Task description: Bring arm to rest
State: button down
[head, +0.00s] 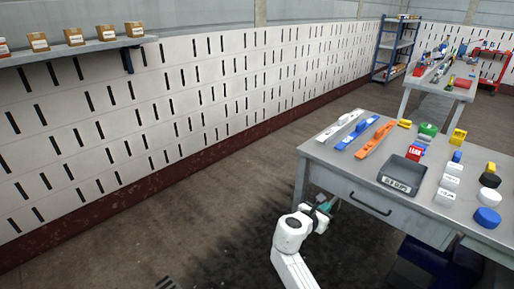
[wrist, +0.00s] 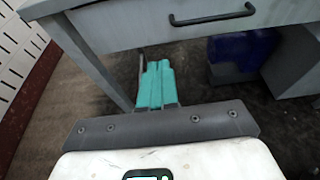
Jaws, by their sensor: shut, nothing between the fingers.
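My white arm reaches up from the bottom of the head view. My gripper (head: 327,205) is beside the left front leg of the grey workbench (head: 325,158), below the level of its top. In the wrist view my gripper's teal fingers (wrist: 158,72) lie together, shut and empty. They point toward the space under the bench drawer (wrist: 185,22). I cannot tell from the views how close the fingers are to the bench.
The bench top holds a dark tray (head: 402,174), white, blue and orange long parts, and several coloured blocks and cylinders. A blue bin (wrist: 243,50) stands under the bench. Open floor (head: 190,215) lies to the left, before a slotted wall. A second table stands behind.

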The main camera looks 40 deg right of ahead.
jog(key=s+a+m+y+p, duration=0.3)
jog(key=s+a+m+y, duration=0.4)
jog(key=a, duration=0.9)
jog(key=s+a+m+y+p, duration=0.3)
jog(key=s+a+m+y, duration=0.4)
jog(key=s+a+m, duration=0.4)
jog(key=s+a, duration=0.3)
jog(key=a, duration=0.2)
jog(key=shift+r+m+p, duration=0.35)
jog(key=shift+m, duration=0.05)
jog(key=shift+d, duration=0.1)
